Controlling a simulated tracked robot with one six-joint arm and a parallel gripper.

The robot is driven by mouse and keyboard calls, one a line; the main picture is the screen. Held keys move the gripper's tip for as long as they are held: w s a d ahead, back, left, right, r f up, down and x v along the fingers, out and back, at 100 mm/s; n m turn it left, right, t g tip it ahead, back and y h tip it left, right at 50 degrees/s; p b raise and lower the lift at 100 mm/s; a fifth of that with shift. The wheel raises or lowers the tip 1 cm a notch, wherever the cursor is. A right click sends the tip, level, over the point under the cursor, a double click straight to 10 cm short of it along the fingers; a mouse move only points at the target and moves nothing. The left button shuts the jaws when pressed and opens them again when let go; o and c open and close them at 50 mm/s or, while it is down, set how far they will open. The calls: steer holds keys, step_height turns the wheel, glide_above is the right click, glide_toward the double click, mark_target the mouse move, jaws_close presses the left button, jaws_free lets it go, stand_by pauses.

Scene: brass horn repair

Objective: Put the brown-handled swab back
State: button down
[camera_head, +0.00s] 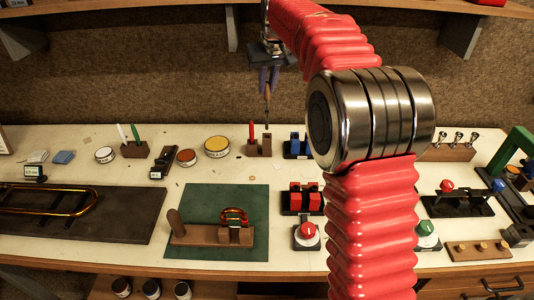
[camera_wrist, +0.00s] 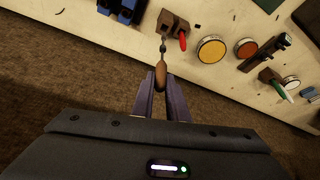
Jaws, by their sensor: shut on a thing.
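My gripper (camera_head: 268,82) is raised above the back of the bench and shut on the brown-handled swab (camera_head: 267,104). In the wrist view the swab's brown handle (camera_wrist: 161,72) sits between the fingertips (camera_wrist: 161,84), its thin dark end pointing away from the gripper. In the head view the swab hangs nearly upright, its lower end just above the right part of a small brown wooden holder (camera_head: 265,147). A red-handled tool (camera_head: 252,132) stands in the holder's left part. The holder also shows in the wrist view (camera_wrist: 170,22). I cannot tell the exact gap between them.
Left of the holder are a yellow-topped tin (camera_head: 217,146), an orange-topped tin (camera_head: 186,157) and a block with green and white handles (camera_head: 133,150). A blue-and-black fixture (camera_head: 296,146) stands close on its right. A green mat (camera_head: 217,205) lies in front.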

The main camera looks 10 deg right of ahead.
mark_target(267, 111)
steer(key=shift+f, duration=3.15)
steer(key=shift+f, duration=1.95)
steer(key=c, duration=1.7)
jaws_free()
steer(key=shift+c, duration=0.2)
